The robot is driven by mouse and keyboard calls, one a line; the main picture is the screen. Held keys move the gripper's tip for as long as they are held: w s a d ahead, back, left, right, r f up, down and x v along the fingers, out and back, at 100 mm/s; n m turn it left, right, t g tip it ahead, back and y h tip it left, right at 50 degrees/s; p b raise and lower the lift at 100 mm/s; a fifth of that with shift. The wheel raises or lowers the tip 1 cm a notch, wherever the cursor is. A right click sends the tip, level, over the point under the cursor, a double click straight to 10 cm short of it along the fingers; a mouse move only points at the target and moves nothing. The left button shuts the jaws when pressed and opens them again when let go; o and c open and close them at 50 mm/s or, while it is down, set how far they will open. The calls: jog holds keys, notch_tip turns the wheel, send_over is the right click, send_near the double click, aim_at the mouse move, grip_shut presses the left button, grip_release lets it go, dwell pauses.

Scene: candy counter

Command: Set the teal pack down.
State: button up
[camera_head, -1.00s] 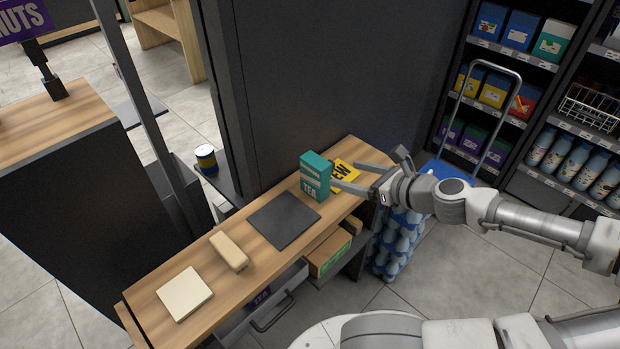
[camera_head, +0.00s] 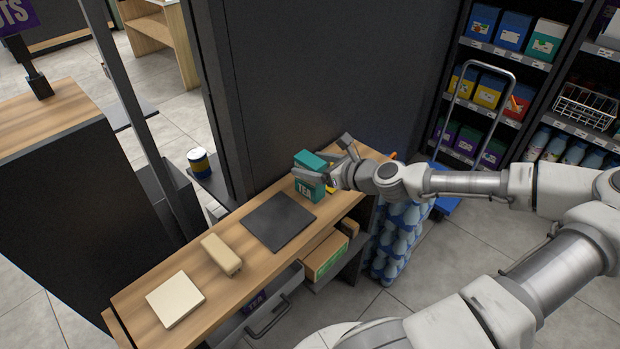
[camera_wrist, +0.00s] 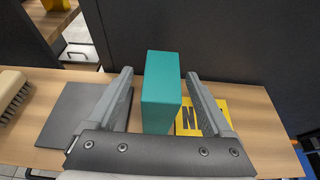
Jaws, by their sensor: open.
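The teal pack (camera_head: 307,188) stands upright on the wooden counter (camera_head: 190,262), just right of the dark square mat (camera_head: 279,221). In the wrist view the teal pack (camera_wrist: 161,92) is between the two fingers of my gripper (camera_wrist: 160,76), with a visible gap on each side. My gripper is open and reaches in from the right in the head view. Its fingers partly cover the pack there. The dark mat (camera_wrist: 75,112) is bare, left of the pack in the wrist view.
A yellow card with black letters (camera_wrist: 215,112) lies close to the right of the pack. A brush (camera_head: 221,254) and a cream square block (camera_head: 175,299) lie further left on the counter. A dark wall (camera_head: 290,80) rises behind it.

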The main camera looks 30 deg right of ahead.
jog(key=b+x, duration=0.1)
jog(key=x, duration=0.3)
jog(key=shift+d, duration=0.1)
grip_shut()
dwell(0.3)
